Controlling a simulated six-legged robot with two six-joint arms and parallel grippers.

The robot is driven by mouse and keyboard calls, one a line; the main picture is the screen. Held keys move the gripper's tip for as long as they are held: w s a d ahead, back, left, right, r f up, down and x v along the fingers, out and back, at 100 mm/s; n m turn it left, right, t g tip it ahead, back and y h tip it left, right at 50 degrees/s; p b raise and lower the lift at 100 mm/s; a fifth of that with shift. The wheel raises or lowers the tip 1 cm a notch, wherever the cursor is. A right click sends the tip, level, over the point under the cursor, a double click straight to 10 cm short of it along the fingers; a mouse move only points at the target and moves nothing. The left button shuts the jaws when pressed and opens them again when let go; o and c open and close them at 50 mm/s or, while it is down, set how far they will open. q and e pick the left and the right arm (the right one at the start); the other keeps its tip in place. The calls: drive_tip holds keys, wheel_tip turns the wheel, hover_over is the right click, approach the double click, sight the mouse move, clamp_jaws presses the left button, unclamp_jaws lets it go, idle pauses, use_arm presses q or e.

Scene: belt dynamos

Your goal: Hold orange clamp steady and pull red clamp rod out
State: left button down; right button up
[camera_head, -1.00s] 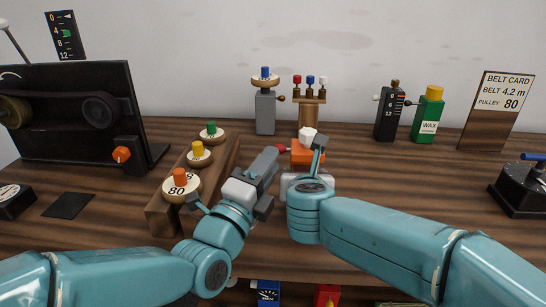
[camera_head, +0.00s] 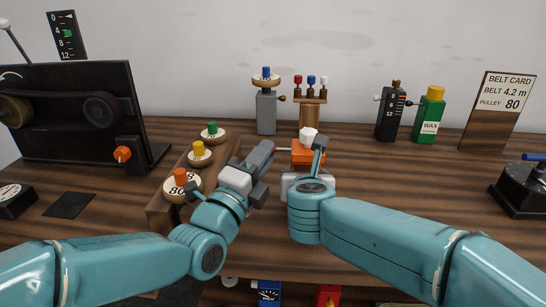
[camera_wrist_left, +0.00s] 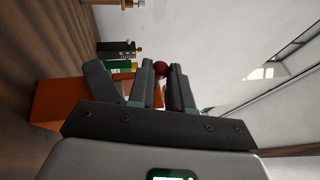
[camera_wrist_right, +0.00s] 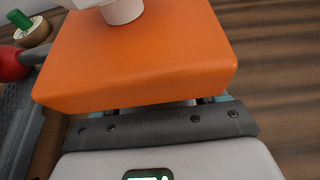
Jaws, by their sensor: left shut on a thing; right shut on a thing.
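The orange clamp (camera_head: 309,156) is a block with a white knob (camera_head: 308,134) on top, near the middle of the table. My right gripper (camera_head: 318,157) is shut on the orange clamp. The block fills the right wrist view (camera_wrist_right: 140,55), and its underside grip is hidden. My left gripper (camera_head: 268,150) is shut on the red knob of the clamp rod, to the left of the block. The red knob (camera_wrist_left: 161,69) shows between the fingers in the left wrist view, and at the left edge of the right wrist view (camera_wrist_right: 10,64). A thin rod (camera_head: 285,149) shows between knob and block.
A wooden rack (camera_head: 160,212) with several pulleys stands close left of my left gripper. Behind are a grey post (camera_head: 265,112) and a wooden stand (camera_head: 309,116) with coloured pegs. A green wax bottle (camera_head: 429,117) stands back right.

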use_arm(q)
drive_tip(key=c, duration=1.3)
unclamp_jaws()
drive_tip(key=shift+a, duration=0.25)
use_arm(e)
drive_tip(key=shift+d+f, duration=0.1)
drive_tip(key=shift+f, duration=0.05)
use_arm(q)
drive_tip(key=v, duration=1.2)
drive_tip(key=shift+d, duration=0.1)
use_arm(e)
drive_tip(key=o, duration=1.7)
